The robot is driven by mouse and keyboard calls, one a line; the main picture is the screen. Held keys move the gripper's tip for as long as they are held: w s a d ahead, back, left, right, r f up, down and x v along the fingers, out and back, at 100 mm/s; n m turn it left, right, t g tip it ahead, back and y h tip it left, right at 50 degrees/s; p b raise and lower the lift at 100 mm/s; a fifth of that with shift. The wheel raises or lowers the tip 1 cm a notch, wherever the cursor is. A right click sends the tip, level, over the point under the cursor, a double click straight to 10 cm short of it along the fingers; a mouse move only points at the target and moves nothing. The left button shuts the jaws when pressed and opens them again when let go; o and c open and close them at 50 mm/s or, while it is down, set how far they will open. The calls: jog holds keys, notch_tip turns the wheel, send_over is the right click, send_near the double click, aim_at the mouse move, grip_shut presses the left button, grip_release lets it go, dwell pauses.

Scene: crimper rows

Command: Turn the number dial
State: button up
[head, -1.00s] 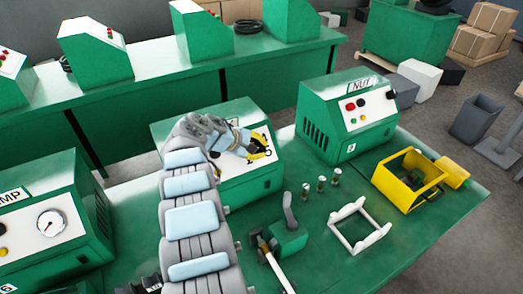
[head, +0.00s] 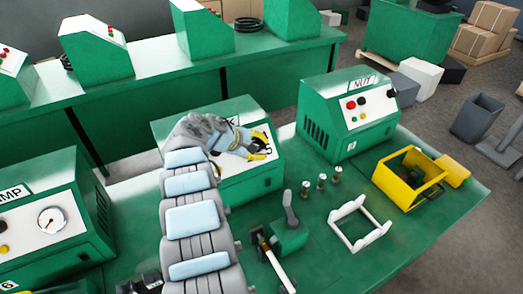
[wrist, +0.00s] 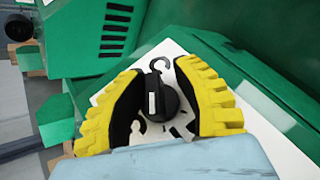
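The number dial (wrist: 160,95) is a round black knob with a raised ridge and a white mark, on the white sloped panel (wrist: 267,130) of a green machine (head: 180,128). In the wrist view, black numerals stand around it, one hooked numeral just above it and others partly hidden below. My gripper (wrist: 160,88) has yellow fingers with black inner pads, one on each side of the dial. The pads are very close to the knob; I cannot tell whether both touch it. In the head view, my gripper (head: 258,145) is at the panel and hides most of the dial.
The NUT machine (head: 350,120) stands to the right, and a machine with a gauge (head: 50,222) to the left. A hand lever (head: 290,210), several small posts (head: 321,182), a white frame (head: 345,238) and a yellow box (head: 400,190) are on the green bench (head: 345,275).

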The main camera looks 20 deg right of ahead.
jog(key=shift+w+a, duration=0.25)
jog(key=shift+a, duration=0.15)
jog(key=shift+w+a+r, duration=0.35)
jog(key=shift+a+r, duration=0.1)
jog(key=shift+r, duration=0.25)
jog(key=shift+s+a+r, duration=0.25)
jog(key=shift+s, duration=0.15)
jog(key=v, duration=0.9)
jog(key=shift+s, duration=0.45)
